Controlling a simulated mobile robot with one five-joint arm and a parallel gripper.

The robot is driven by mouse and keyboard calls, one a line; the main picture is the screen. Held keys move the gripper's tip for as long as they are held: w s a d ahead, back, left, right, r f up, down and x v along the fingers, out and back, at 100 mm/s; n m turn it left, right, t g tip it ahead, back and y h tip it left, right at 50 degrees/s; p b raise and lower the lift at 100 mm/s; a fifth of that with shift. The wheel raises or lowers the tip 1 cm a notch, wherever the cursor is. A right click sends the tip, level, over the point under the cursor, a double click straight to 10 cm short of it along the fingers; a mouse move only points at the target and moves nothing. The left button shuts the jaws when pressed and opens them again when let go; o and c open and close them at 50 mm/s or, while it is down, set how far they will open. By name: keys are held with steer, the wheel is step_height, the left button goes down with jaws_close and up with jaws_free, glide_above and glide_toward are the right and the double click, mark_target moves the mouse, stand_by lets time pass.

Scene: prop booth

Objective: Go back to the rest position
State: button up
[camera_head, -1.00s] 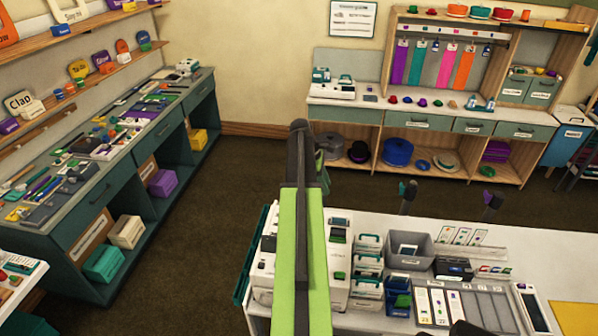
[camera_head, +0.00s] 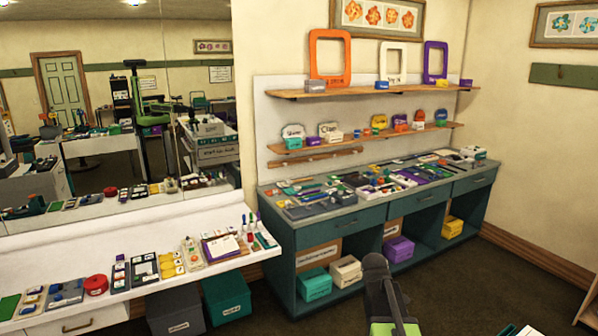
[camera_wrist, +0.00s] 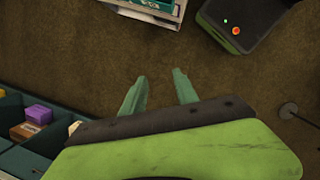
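My gripper (camera_wrist: 160,76) shows in the wrist view with its two pale green fingers apart and nothing between them. It hangs over bare brown carpet. In the head view, part of my green and dark arm (camera_head: 385,300) shows at the bottom, in front of the teal cabinet. The fingers cannot be made out there. The task names no object to handle.
A teal workbench (camera_head: 345,235) covered with small items stands ahead, with bins in its open bays. A white counter (camera_head: 130,225) under a mirror (camera_head: 120,100) is at left. The wrist view shows purple bin (camera_wrist: 38,114) at left.

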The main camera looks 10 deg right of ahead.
steer(key=s+a+f+m+y+b, duration=0.1)
steer(key=s+a+f+m, duration=0.1)
steer(key=a+m, duration=0.3)
steer(key=s+a+f+m+t+y+b, duration=0.1)
steer(key=s+a+f+m, duration=0.2)
steer(key=a, duration=0.9)
steer(key=shift+s+m+b, duration=0.35)
steer(key=shift+s+m, duration=0.1)
steer(key=shift+m, duration=0.65)
